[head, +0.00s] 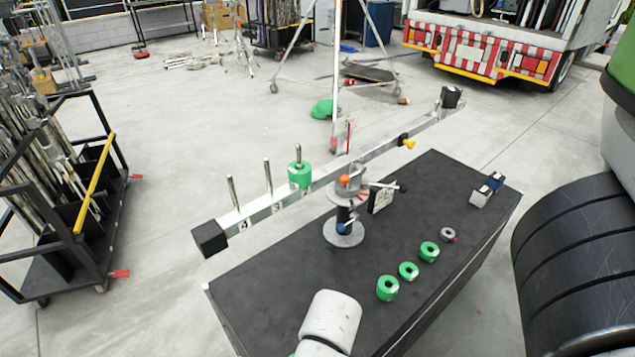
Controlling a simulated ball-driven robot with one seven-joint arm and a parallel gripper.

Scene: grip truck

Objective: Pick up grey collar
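The grey collar (448,234) is a small ring with a hole, lying on the black table top (290,285) near its right edge. Several green collars lie in a row toward the near side, the closest being a green collar (429,252) just below and left of the grey one. A white link of my arm shows at the bottom middle, over the near part of the table. My gripper is not in view.
A metal beam (325,180) on a round-based stand (344,231) crosses above the table. It carries upright pegs, one with a green collar (300,175). A small blue-and-grey block (487,190) sits at the far right. A black rack cart (70,200) stands left.

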